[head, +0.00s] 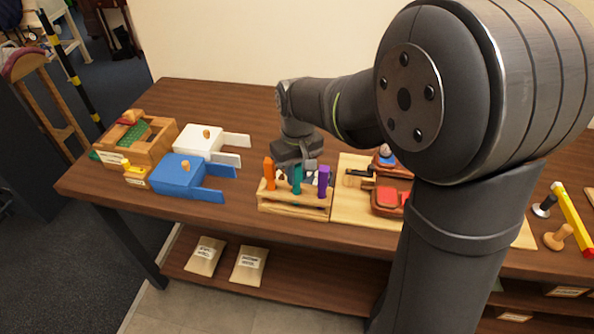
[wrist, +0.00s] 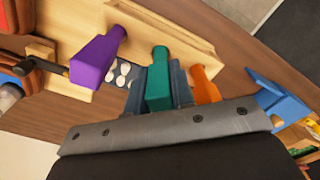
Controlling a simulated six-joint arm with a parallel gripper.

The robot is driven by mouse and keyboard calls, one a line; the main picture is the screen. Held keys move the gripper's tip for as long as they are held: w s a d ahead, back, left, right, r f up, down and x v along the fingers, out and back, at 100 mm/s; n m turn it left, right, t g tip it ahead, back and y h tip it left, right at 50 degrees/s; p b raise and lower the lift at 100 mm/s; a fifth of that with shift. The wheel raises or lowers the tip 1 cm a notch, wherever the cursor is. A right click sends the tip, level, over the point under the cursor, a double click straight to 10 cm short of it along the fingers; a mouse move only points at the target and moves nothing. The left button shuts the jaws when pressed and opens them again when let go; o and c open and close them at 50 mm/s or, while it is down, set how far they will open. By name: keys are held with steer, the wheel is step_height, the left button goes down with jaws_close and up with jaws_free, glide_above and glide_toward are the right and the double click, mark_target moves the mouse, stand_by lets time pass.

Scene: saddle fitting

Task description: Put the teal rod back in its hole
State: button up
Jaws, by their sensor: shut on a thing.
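The teal rod (head: 297,180) stands between the orange rod (head: 269,174) and the purple rod (head: 323,182) at the wooden rack (head: 294,208). My gripper (head: 305,166) reaches down from behind the rack and is shut on the teal rod. In the wrist view, the teal rod (wrist: 159,82) is between the two dark fingers (wrist: 160,88), with the purple rod (wrist: 97,62) to its left and the orange rod (wrist: 204,86) to its right. I cannot tell whether the rod's lower end is in its hole.
A light wooden board with red and dark parts (head: 388,197) lies right of the rack. A blue box (head: 177,178) and a white box (head: 200,145) stand left, with a wooden crate (head: 150,150) beyond. Bare table lies between the blue box and the rack.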

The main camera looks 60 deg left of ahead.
steer(key=o, duration=0.9)
step_height(320, 180, up, 18)
steer(key=shift+f, duration=0.25)
step_height(320, 180, down, 18)
steer(key=shift+r, duration=0.25)
steer(key=shift+r, duration=0.1)
stand_by(0.4)
